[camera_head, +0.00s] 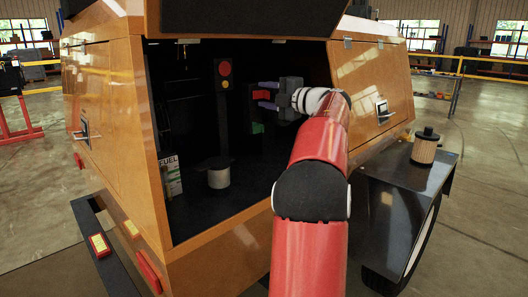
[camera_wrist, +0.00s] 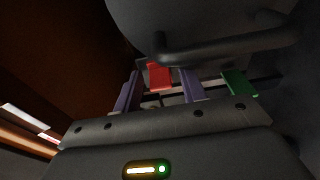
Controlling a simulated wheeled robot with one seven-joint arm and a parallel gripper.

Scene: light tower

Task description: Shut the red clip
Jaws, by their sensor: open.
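The red clip (camera_head: 261,95) is inside the dark bay of the orange light tower (camera_head: 118,120), left of my gripper. In the wrist view the red clip (camera_wrist: 159,75) shows between the tips of my two purple fingers, just beyond them. My gripper (camera_head: 266,95) is open, and its fingers (camera_wrist: 158,88) stand to either side of the clip. I cannot tell whether they touch it. A green clip (camera_head: 257,128) sits just below the red one and shows at the right in the wrist view (camera_wrist: 239,83). The clip's far side is hidden in shadow.
A red round button on a post (camera_head: 224,69) stands left of the clips. A pale cylinder (camera_head: 218,178) and a fuel label (camera_head: 171,176) are lower left. A dark curved bar (camera_wrist: 225,45) crosses above my fingers. A filter canister (camera_head: 425,148) stands on the fender at right.

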